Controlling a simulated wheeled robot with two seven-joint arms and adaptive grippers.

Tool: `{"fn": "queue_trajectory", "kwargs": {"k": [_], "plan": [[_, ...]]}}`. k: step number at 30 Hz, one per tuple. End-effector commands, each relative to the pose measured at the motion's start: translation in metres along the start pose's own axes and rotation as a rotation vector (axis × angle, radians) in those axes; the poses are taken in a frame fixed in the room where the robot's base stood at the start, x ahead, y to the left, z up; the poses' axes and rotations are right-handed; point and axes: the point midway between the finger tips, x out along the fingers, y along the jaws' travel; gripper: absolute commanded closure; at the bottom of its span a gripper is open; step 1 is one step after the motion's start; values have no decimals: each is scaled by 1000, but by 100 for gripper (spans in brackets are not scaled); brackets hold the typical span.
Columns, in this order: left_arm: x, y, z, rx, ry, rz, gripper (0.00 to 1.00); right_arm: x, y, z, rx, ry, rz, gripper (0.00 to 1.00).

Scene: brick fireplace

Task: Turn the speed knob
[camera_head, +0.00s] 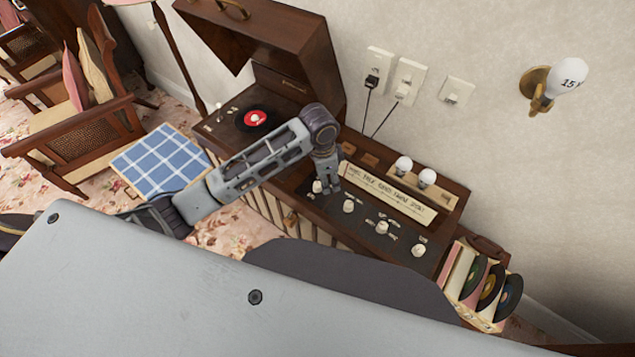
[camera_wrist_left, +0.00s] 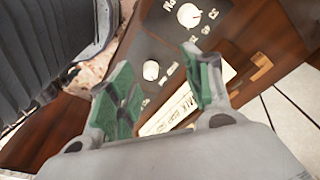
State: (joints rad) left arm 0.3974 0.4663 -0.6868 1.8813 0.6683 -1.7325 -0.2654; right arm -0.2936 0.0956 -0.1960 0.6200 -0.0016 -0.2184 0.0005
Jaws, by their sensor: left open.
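A dark control panel (camera_head: 366,225) on the wooden cabinet carries a row of several white knobs, including one knob (camera_head: 348,206) near its middle and another (camera_head: 418,250) at its right end. Their labels are too small to tell for sure which is the speed knob. My left gripper (camera_head: 326,184) points down at the panel beside the leftmost knob (camera_head: 317,187). In the left wrist view the gripper (camera_wrist_left: 158,58) has its green pads apart and empty. One white knob (camera_wrist_left: 151,70) shows between the fingers; a larger one (camera_wrist_left: 188,15) with printed marks lies beyond. Contact cannot be told.
A paper strip (camera_head: 390,192) and two bulbs (camera_head: 403,164) stand behind the knobs. A turntable with a red-centred record (camera_head: 254,118) lies left under a raised lid (camera_head: 290,45). A record rack (camera_head: 480,285) stands at the right. Outlets with cords (camera_head: 376,75) are on the wall.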

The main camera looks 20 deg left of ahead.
Motion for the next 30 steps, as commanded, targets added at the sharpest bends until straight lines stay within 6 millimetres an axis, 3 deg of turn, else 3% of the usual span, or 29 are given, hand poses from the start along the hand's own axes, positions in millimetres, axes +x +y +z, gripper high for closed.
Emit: {"fn": "queue_trajectory", "kwargs": {"k": [9, 15, 30], "plan": [[-14, -42, 8, 58, -90, 0, 50, 0, 0, 0, 0, 0, 0, 70], [-22, -60, 13, 73, -125, 3, 50, 0, 1, 0, 0, 0, 1, 70], [-23, -63, 15, 76, -134, 6, 50, 0, 1, 1, 0, -1, 1, 70]]}}
